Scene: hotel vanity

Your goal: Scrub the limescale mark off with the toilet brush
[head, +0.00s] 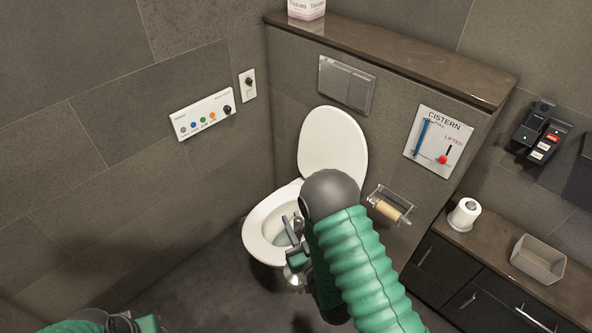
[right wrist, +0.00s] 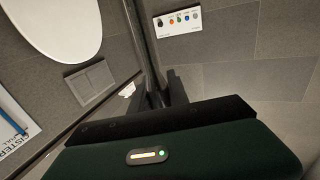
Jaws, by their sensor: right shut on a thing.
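The toilet (head: 259,219) stands in the corner with its lid (head: 333,146) up. My right gripper (head: 292,232) is over the bowl's opening in the head view. In the right wrist view, its fingers (right wrist: 163,98) are shut on a dark upright rod, the handle of the toilet brush (right wrist: 146,42). The brush head is not clearly visible. My right arm and gripper hide part of the bowl, and I cannot make out a limescale mark. My left gripper (head: 134,323) is at the bottom left edge, partly cut off, away from the toilet.
A flush plate (head: 346,84) and a cistern panel (head: 438,141) are on the wall behind. A paper holder (head: 389,207) is right of the toilet. A counter with a spare roll (head: 464,214) and a tray (head: 538,258) stands at right. The floor at left looks clear.

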